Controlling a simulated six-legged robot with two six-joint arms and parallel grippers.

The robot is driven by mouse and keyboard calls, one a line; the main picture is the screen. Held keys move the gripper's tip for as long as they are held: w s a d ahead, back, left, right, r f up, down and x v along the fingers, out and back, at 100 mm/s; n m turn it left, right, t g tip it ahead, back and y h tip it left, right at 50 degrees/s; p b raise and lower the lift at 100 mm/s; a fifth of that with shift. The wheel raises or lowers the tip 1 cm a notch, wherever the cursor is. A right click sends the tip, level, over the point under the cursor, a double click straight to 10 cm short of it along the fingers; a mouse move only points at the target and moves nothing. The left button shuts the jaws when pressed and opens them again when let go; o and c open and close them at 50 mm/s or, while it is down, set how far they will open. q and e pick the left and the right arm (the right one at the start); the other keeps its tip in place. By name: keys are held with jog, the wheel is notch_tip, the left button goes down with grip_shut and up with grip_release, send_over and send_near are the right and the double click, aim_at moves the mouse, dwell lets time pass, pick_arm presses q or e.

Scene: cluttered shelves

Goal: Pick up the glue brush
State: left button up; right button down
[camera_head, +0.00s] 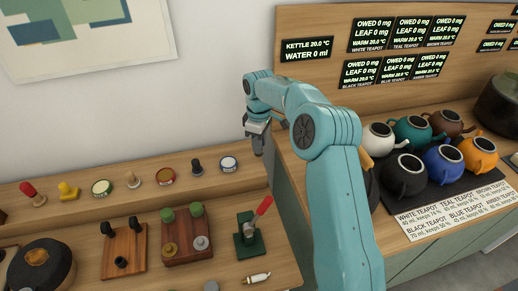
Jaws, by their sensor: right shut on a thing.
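My right gripper (258,144) hangs at the end of my teal arm, in front of the wall and above the back right of the left-hand shelf unit. Its jaws are small and grey in this view. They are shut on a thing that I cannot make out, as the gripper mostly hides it. I cannot pick out a glue brush with certainty anywhere in view. My left gripper is not in view.
Below are a wooden block with knobs (187,236) and a red-handled press (251,236). Several teapots, including a blue one (443,165), stand right of my arm.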

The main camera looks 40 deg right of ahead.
notch_tip(320, 180, up, 17)
jog(key=p, duration=0.3)
jog(key=shift+f+p, duration=0.15)
jog(key=shift+p, duration=0.15)
jog(key=c, duration=1.8)
grip_release()
grip_shut()
dwell(0.3)
